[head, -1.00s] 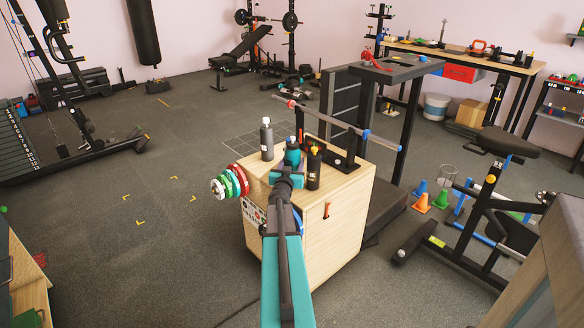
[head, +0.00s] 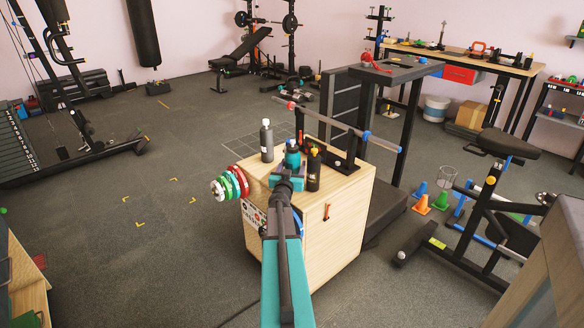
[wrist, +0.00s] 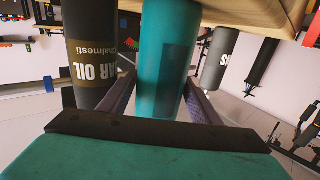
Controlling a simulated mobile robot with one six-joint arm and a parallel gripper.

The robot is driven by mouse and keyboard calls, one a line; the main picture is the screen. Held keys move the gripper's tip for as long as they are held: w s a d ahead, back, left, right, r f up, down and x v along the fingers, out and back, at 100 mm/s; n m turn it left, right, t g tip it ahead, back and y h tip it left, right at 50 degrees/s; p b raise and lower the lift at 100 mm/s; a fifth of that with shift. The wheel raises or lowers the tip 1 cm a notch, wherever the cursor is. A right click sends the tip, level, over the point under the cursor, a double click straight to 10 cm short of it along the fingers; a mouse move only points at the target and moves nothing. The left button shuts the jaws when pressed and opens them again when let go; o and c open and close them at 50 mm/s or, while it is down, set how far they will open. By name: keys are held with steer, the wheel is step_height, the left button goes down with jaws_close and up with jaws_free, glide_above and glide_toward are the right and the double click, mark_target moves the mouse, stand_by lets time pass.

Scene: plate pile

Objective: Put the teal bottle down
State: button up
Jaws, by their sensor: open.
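The teal bottle (head: 292,155) is upright at the top of the wooden cabinet (head: 345,205). In the wrist view the teal bottle (wrist: 165,60) stands between the two fingers of my gripper (wrist: 160,100). The fingers are open, one on each side of it. The wrist picture is turned over, with the cabinet top along its upper edge. The bottle's lower end runs out of that view, so its contact with the cabinet is hard to see. In the head view my gripper (head: 288,178) is just in front of the bottle and hides its lower part.
A black bottle (head: 313,172) with lettering (wrist: 90,45) stands close beside the teal one. A grey bottle (head: 267,142) stands on the other side, farther off. Coloured weight discs (head: 232,184) are at the cabinet's left edge. A bar (head: 340,124) crosses behind.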

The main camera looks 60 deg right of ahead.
steer(key=v, duration=1.2)
steer(key=shift+p, duration=0.3)
stand_by(0.8)
